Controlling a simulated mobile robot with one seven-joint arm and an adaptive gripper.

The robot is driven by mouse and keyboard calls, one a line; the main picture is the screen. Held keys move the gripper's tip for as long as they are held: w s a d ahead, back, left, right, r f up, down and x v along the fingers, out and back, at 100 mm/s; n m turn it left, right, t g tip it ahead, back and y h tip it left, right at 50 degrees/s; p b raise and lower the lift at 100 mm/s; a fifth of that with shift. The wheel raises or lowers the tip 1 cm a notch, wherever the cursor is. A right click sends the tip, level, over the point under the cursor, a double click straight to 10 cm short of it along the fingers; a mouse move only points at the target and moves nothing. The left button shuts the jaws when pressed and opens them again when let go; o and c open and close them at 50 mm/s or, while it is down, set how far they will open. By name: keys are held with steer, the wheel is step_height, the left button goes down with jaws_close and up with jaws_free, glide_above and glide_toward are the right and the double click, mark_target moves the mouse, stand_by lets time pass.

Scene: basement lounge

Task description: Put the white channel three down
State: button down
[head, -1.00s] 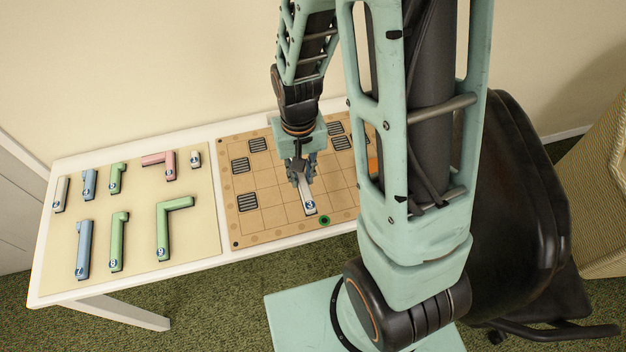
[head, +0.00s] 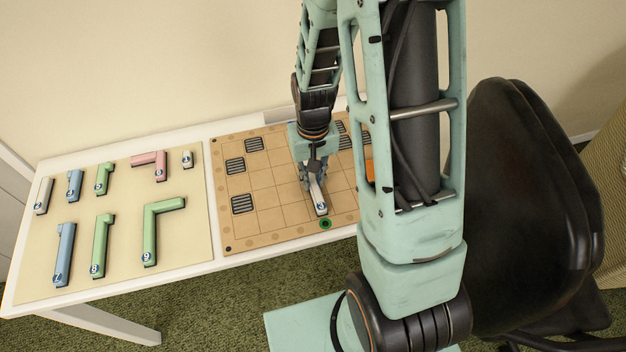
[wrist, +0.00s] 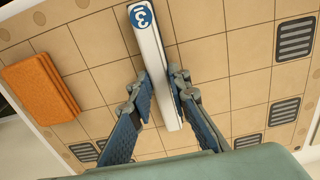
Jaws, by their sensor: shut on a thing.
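The white channel three (head: 319,200) is a straight white bar with a blue round label "3" at its near end. It is over the tan grid board (head: 265,222), near the green ring at the board's front edge. My gripper (head: 312,174) is shut on the bar's far part. In the wrist view the channel (wrist: 153,60) runs between my two fingers (wrist: 160,100), label end at the top. I cannot tell whether the bar touches the board.
Dark slotted squares (head: 242,204) sit on several board cells. An orange block (wrist: 40,88) lies at the board's side. Blue, green, pink and white pieces lie on the cream panel (head: 120,205) to the left. A black chair (head: 525,190) stands at right.

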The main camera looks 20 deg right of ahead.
mark_target(313, 182)
steer(key=shift+f, duration=0.2)
steer(key=c, duration=1.8)
jaws_free()
steer(key=shift+r, duration=0.1)
step_height(313, 182, up, 12)
steer(key=shift+r+p, duration=0.2)
steer(key=shift+p, duration=0.45)
